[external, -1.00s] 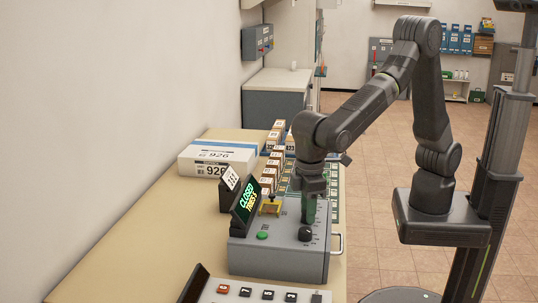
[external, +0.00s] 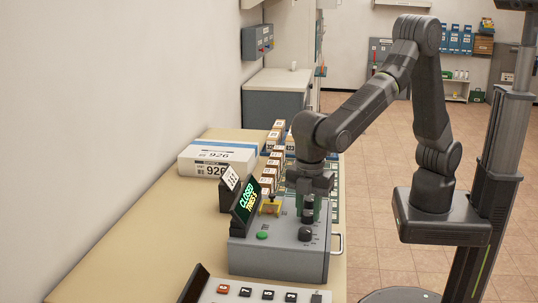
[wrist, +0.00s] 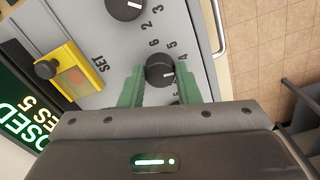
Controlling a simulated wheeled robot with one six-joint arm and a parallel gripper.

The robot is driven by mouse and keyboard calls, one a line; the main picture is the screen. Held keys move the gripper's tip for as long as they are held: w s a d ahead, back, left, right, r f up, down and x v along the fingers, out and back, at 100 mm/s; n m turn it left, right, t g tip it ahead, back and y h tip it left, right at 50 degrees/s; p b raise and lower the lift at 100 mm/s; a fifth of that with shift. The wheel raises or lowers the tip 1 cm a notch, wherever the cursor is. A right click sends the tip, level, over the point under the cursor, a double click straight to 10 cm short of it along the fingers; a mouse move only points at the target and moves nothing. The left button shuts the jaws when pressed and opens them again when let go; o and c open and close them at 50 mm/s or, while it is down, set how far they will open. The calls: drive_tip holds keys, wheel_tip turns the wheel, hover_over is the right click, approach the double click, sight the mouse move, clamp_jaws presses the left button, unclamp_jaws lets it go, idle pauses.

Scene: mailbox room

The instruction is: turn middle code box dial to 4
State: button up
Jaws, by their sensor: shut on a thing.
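The grey code box (external: 270,255) stands on the bench in the external view, with black dials on its top. My gripper (external: 308,207) points down over the dial behind the near dial (external: 306,234). In the wrist view my green fingers (wrist: 160,82) are shut on the sides of one black dial (wrist: 158,66). Its white mark points toward the right of the picture, near the 4; the exact setting is hard to read. Another dial (wrist: 123,7) is at the top edge. Any dial beyond the gripper is hidden.
A sign reading CLOSED (external: 245,200) stands at the box's left. A yellow SET part (external: 271,204) and a green button (external: 262,235) are on the box. A white box marked 926 (external: 217,160) and several small cartons (external: 275,160) stand farther back.

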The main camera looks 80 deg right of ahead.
sight(308, 213)
drive_tip(key=shift+r+n, duration=0.1)
drive_tip(key=shift+n, duration=0.5)
drive_tip(key=o, duration=1)
drive_tip(key=shift+c, duration=0.2)
wheel_tip(308, 213, up, 14)
drive_tip(key=shift+b, duration=0.35)
